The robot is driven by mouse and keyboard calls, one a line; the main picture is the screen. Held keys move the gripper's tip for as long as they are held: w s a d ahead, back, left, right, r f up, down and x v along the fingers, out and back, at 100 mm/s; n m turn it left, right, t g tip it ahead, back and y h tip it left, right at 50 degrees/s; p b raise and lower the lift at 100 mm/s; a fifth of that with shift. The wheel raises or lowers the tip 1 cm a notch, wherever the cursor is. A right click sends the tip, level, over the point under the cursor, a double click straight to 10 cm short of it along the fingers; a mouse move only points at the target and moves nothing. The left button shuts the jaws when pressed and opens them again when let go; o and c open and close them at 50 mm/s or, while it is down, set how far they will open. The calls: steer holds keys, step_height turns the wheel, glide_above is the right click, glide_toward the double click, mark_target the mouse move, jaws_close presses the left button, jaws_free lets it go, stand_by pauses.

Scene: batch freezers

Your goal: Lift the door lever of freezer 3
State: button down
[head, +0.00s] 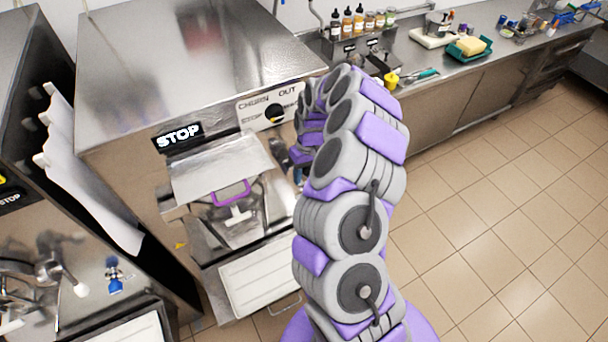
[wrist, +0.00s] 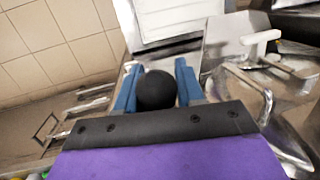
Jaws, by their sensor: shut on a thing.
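The freezer (head: 190,50) in front of me is a steel machine with a STOP label and a dial panel marked CHURN and OUT. No number 3 is readable on it. In the wrist view, my gripper (wrist: 156,82) has its blue fingers on both sides of a round black knob (wrist: 156,92), shut on it. The knob looks like the end of the door lever; the lever's rod is hidden. In the head view my gripper (head: 299,157) is at the right of the freezer's front, mostly hidden by my arm. A white cross-shaped handle (wrist: 261,38) shows beside it in the wrist view.
A purple-edged handle (head: 231,193) is on the freezer's front. A white tray (head: 262,277) sits below. Another machine (head: 40,250) stands close on the left. A counter (head: 455,75) with bottles and tools runs along the back right. The tiled floor (head: 490,220) on the right is clear.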

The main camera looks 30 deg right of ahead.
steer(key=shift+w+r, duration=0.1)
steer(key=c, duration=0.8)
jaws_free()
steer(key=b+v, duration=0.1)
steer(key=v, duration=1.6)
steer(key=shift+d+r, duration=0.1)
steer(key=shift+r, duration=0.05)
steer(key=shift+b, duration=0.3)
